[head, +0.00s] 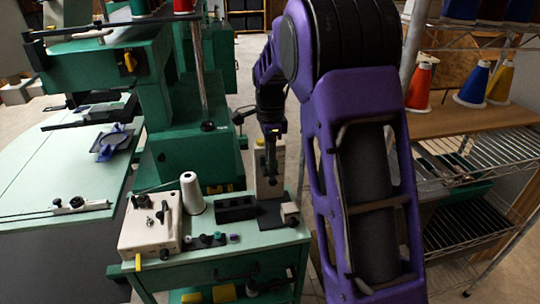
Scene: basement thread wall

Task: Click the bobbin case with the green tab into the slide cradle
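My gripper (271,165) points down over the right side of the green bench, in front of a beige upright block. It is small and dark here, and I cannot tell whether its fingers are apart or hold anything. A row of small round pieces lies at the bench's front edge. One shows a green top (219,236) and may be the bobbin case with the green tab; a purple and white one (234,238) lies to its right. A beige fixture (268,188) with a dark base (272,217) stands below my gripper; I cannot tell whether this is the slide cradle.
On the green bench (250,245) stand a beige machine box (150,230), a white thread cone (193,193) and a black slotted block (235,208). Green machines stand behind. A wire shelf (490,150) with thread cones is at the right. My arm hides the space between.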

